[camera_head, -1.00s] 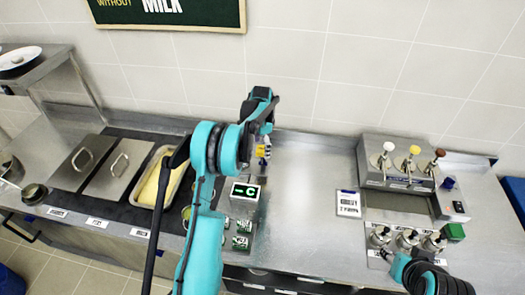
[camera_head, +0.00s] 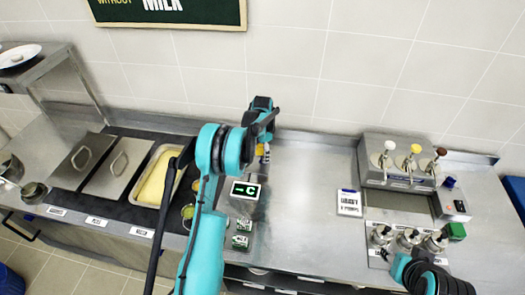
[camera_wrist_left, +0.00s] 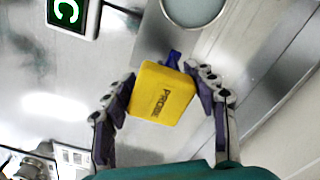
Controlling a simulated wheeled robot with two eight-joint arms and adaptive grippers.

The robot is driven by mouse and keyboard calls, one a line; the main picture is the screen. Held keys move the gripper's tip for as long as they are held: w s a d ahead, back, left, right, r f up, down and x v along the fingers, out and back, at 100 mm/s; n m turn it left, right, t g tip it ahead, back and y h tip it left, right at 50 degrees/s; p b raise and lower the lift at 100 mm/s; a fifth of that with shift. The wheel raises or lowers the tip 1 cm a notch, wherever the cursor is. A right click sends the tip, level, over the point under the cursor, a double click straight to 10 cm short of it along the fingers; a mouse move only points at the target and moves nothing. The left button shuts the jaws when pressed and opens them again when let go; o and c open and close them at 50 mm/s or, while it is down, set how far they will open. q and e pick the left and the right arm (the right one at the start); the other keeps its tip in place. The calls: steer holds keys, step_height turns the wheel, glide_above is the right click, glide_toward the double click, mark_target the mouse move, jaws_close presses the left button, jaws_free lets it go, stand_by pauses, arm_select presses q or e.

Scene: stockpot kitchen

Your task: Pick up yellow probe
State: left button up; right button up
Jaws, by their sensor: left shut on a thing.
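The yellow probe (camera_wrist_left: 162,93) is a yellow block with dark lettering, seen large in the left wrist view. My left gripper (camera_wrist_left: 165,100) is shut on it, with one finger on each side. In the head view my left gripper (camera_head: 263,150) is at the back of the steel counter, and only a small bit of yellow shows below it. I cannot tell how far the probe is from the counter. Of my right arm only a part shows at the lower right of the head view; its gripper is not visible.
A display with a green "C" (camera_head: 245,191) stands on the counter just in front of my left gripper, and also shows in the wrist view (camera_wrist_left: 70,14). Lidded pans and a yellow-filled pan (camera_head: 157,178) are at left. A pump dispenser (camera_head: 398,160) stands at right.

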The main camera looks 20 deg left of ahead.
arm_select(q)
steer(key=shift+r, duration=0.1)
step_height(320, 180, up, 10)
steer(key=shift+f+p, duration=0.1)
steer(key=shift+p, duration=0.5)
steer(key=shift+c, duration=0.2)
